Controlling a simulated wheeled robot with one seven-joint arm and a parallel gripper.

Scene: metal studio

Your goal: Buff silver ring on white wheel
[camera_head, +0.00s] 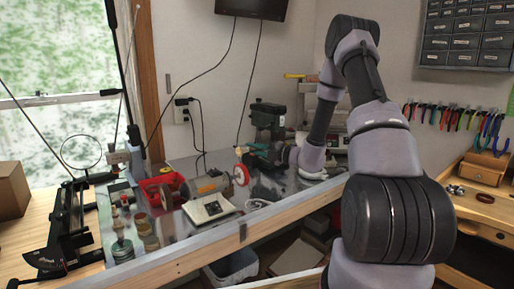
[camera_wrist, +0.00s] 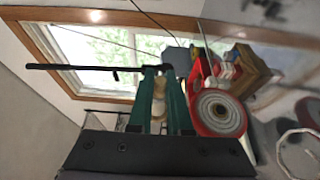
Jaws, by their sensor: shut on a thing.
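The buffing machine (camera_head: 207,193) stands on the bench, with a grey motor body and a light base. Its right-hand wheel (camera_head: 241,174) has a red and pale face; a red and white wheel also shows large in the wrist view (camera_wrist: 219,114), just right of my fingers. My gripper (camera_head: 256,156) points left, close above and behind that wheel in the head view. In the wrist view its two teal fingers (camera_wrist: 161,104) are close together with a small pale thing between them. The ring's shape is too small to make out. I cannot tell whether it touches the wheel.
A dark machine (camera_head: 268,118) stands at the back. A second wooden bench (camera_head: 480,205) is at the right. The bench's front edge (camera_head: 190,262) is clear.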

